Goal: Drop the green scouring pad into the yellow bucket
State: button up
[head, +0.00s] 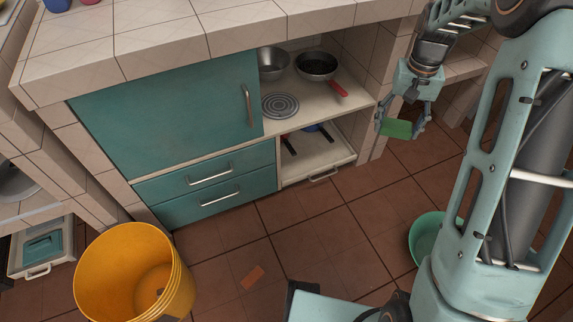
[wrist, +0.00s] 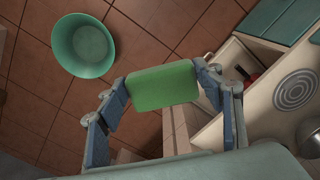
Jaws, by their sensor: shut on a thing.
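My gripper (head: 402,121) is shut on the green scouring pad (head: 398,129) and holds it in the air to the right of the open shelves in the head view. In the wrist view the pad (wrist: 162,86) sits between the two fingers of my gripper (wrist: 162,92). The yellow bucket (head: 118,254) stands on the floor at the lower left of the head view, well apart from my gripper. The bucket does not show in the wrist view.
A green basin (head: 424,238) stands on the floor beside my arm; it also shows in the wrist view (wrist: 83,46). The tiled counter (head: 150,40) has teal doors and drawers, and an open drawer (head: 315,158). An orange piece (head: 252,277) lies on the floor.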

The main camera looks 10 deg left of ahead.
aim_at(161, 289)
jog(key=k+j, duration=0.3)
jog(key=k, duration=0.2)
jog(key=k+j, duration=0.3)
jog(key=k, duration=0.2)
jog(key=k+j, duration=0.35)
jog(key=j, duration=0.85)
jog(key=k+j, duration=0.1)
jog(key=j, duration=0.55)
jog(key=i+j, duration=0.1)
jog(key=j, duration=0.3)
jog(key=i+j, duration=0.1)
jog(key=j, duration=0.3)
jog(key=u, duration=0.05)
